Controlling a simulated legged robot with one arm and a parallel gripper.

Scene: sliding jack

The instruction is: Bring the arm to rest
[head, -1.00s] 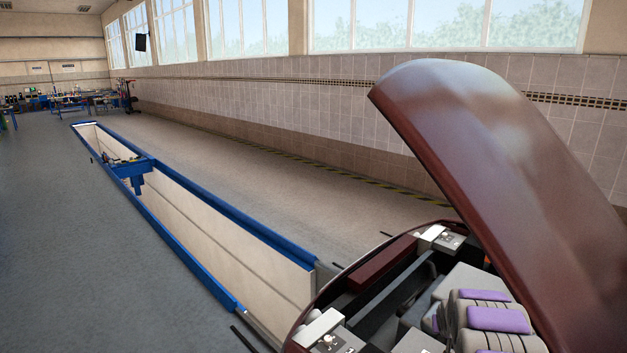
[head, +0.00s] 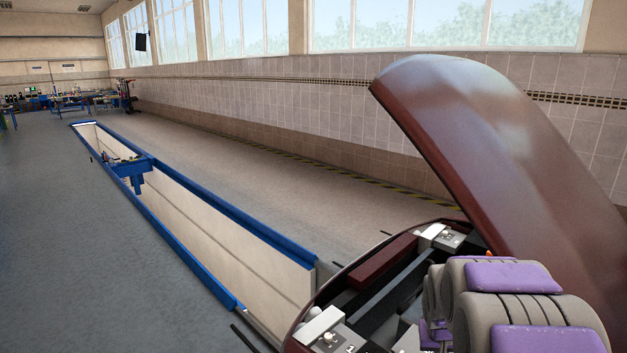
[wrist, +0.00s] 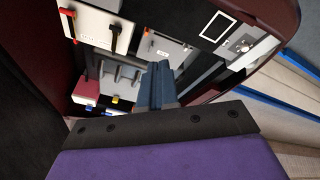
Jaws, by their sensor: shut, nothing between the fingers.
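My arm (head: 510,300) shows as grey links with purple pads at the lower right of the head view, over the open engine bay (head: 375,290) of a dark red car. My gripper (wrist: 157,86) shows in the wrist view as two blue-grey fingers close together, shut and empty. It points toward the engine bay parts, apart from them as far as I can tell. In the head view my fingers are hidden behind the arm. The blue sliding jack (head: 132,168) spans the inspection pit farther off, well away from my arm.
The raised car hood (head: 490,140) stands just right of and behind my arm. The pit (head: 220,235) with blue rails runs from the car to the far left. A white battery (wrist: 100,25) sits in the engine bay. The grey floor (head: 80,260) at left is clear.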

